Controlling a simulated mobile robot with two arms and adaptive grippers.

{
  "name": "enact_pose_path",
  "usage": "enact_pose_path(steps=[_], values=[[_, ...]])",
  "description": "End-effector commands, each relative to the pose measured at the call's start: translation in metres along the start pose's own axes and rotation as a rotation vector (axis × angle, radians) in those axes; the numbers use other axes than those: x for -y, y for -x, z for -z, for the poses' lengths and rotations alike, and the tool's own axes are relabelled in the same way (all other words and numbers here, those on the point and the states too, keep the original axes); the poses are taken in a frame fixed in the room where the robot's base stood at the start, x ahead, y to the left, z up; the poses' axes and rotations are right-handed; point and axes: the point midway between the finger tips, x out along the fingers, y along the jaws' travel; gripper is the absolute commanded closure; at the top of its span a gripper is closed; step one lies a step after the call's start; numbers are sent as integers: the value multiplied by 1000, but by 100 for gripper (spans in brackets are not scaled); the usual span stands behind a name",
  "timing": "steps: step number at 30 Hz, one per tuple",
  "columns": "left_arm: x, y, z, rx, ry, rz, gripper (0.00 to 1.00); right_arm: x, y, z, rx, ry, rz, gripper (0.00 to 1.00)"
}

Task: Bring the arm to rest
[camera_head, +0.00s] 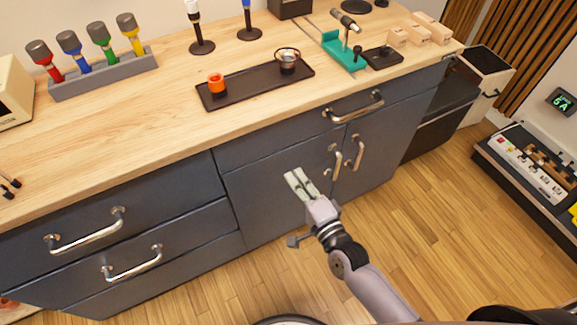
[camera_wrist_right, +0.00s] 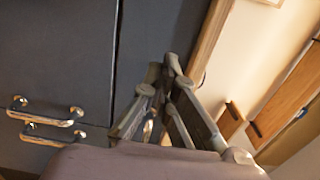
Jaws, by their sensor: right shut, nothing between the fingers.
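My right gripper (camera_head: 299,183) is shut and empty in the head view. It is in front of the dark blue-grey cabinet doors (camera_head: 265,207), below the edge of the wooden worktop (camera_head: 150,131), and no contact shows. The fingers point up and left, and the arm comes in from the lower right. In the right wrist view the gripper's fingertips (camera_wrist_right: 171,72) are close together in front of the cabinet front, with nothing between them. My left gripper is not in view.
A black tray (camera_head: 240,91) on the worktop holds an orange item (camera_head: 216,83) and a small metal bowl (camera_head: 288,58). Cabinet handles (camera_head: 357,152) stick out near the gripper. A power strip (camera_head: 530,160) sits at the right. The wooden floor (camera_head: 425,235) right of my arm is clear.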

Motion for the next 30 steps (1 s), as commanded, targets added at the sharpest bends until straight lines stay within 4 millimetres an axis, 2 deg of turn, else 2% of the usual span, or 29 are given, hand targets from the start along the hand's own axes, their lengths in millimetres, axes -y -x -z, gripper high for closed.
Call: enact_pose_path(steps=[4, 10, 12, 14, 17, 20, 21, 23, 24, 26, 27, 29, 30], values=[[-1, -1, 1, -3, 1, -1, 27, 0, 12, 0, 0, 1, -1, 100], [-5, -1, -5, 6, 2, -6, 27, 0, 14, 0, 0, 2, -2, 100], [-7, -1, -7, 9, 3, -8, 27, -8, 15, 1, -1, 19, -18, 100], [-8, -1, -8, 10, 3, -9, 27, -24, 17, 3, -2, 57, -53, 100], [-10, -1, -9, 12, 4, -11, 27, -74, 26, 10, 3, 180, -161, 100], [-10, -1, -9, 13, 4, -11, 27, -143, 48, 19, 31, 349, -320, 100], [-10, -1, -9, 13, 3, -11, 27, -172, 60, 23, 51, 420, -389, 100], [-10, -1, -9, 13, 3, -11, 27, -212, 82, 27, 90, 521, -489, 100], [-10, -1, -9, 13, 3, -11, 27, -238, 98, 30, 122, 585, -555, 100], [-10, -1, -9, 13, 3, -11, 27, -275, 126, 32, 178, 674, -652, 100], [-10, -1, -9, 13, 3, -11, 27, -299, 146, 34, 221, 732, -715, 100], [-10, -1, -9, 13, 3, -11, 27, -332, 180, 34, 295, 809, -808, 100], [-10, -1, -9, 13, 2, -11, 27, -351, 203, 34, 350, 858, -866, 100]])
